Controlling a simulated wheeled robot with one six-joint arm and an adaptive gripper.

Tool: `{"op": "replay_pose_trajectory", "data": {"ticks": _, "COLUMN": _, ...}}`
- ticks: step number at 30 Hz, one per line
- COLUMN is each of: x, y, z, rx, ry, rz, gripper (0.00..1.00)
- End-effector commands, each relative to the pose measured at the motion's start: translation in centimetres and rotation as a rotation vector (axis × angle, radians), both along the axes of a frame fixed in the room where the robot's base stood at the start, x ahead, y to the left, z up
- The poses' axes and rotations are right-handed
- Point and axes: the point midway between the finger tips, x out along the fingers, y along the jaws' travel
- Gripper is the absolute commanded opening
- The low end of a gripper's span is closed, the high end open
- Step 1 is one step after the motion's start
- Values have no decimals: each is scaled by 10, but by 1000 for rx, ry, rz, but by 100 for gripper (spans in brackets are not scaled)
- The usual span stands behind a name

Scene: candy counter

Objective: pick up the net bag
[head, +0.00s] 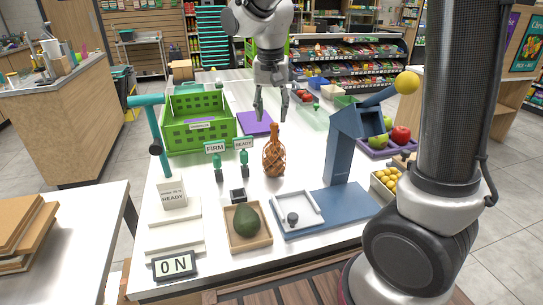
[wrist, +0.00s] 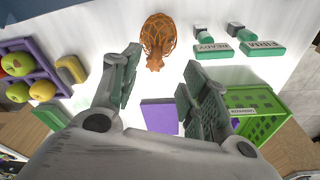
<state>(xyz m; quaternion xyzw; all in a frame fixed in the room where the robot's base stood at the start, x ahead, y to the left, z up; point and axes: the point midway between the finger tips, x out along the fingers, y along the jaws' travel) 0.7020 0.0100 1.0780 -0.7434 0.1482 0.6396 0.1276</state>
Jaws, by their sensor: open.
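The net bag (head: 274,158) is an orange-brown mesh bag with a narrow neck, standing upright on the white counter in the head view. It also shows in the wrist view (wrist: 158,38) at the top centre, beyond my fingertips. My gripper (head: 271,112) points down above and behind the net bag in the head view. Its two fingers are spread with nothing between them, also in the wrist view (wrist: 163,75). The bag and the fingers look apart. The gap in depth is hard to tell.
Two signs, FIRM (head: 215,147) and READY (head: 243,143), stand left of the bag. A green crate (head: 200,135) is behind them, a purple mat (head: 254,123) beside it. A blue stand (head: 342,150) rises at right. An avocado (head: 246,220) sits in a wooden tray in front.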

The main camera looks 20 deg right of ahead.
Motion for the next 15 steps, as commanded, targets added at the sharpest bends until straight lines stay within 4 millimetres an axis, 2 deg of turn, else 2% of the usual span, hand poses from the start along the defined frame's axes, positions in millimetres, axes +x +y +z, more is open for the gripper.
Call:
{"op": "replay_pose_trajectory", "data": {"ticks": 12, "x": 7, "y": -10, "z": -59, "rx": -2, "ry": 3, "rz": 1, "gripper": 45}}
{"op": "replay_pose_trajectory", "data": {"ticks": 15, "x": 8, "y": -10, "z": -66, "rx": -1, "ry": 1, "rz": 1, "gripper": 45}}
